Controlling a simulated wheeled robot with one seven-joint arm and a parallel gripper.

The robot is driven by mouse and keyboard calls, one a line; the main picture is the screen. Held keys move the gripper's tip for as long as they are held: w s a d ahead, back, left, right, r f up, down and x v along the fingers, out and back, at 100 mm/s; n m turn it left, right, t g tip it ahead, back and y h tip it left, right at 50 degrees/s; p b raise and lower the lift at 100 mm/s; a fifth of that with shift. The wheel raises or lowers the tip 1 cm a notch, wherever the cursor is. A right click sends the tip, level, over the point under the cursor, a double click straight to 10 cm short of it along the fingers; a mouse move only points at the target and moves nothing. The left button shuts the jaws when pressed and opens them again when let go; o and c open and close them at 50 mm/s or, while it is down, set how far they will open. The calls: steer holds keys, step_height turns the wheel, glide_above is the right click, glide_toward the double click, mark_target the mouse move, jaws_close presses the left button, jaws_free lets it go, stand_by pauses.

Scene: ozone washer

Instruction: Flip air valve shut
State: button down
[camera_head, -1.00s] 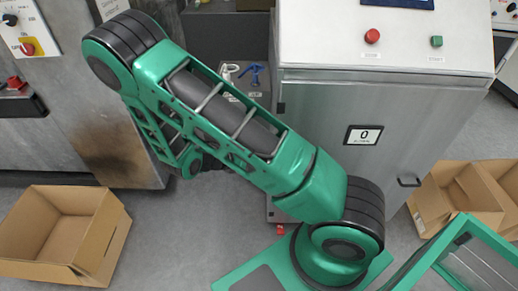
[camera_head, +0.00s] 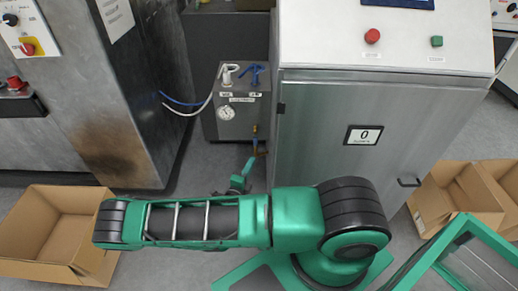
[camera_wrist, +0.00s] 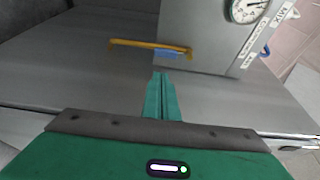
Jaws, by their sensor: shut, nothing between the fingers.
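A small grey box (camera_head: 236,115) stands beside the steel cabinet in the head view, with a round gauge (camera_head: 227,113) and labels on its face. A blue handle-like fitting (camera_head: 253,72) and a white one (camera_head: 229,72) sit on its top. A thin brass fitting (camera_head: 255,132) runs down its right edge. My gripper (camera_head: 249,164) is shut and empty, just below this fitting. In the wrist view my gripper (camera_wrist: 162,80) points toward a yellow bar (camera_wrist: 140,44) with a blue part (camera_wrist: 167,54); contact is not visible. I cannot tell which fitting is the air valve.
The steel cabinet (camera_head: 330,150) stands close on the gripper's right. A stained steel machine (camera_head: 110,110) is at left. Blue and white hoses (camera_head: 183,107) run between it and the box. Open cartons (camera_head: 55,235) lie at left and right (camera_head: 455,195). Floor left of the gripper is clear.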

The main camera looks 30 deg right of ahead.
stand_by(0.3)
steer(key=x, duration=1)
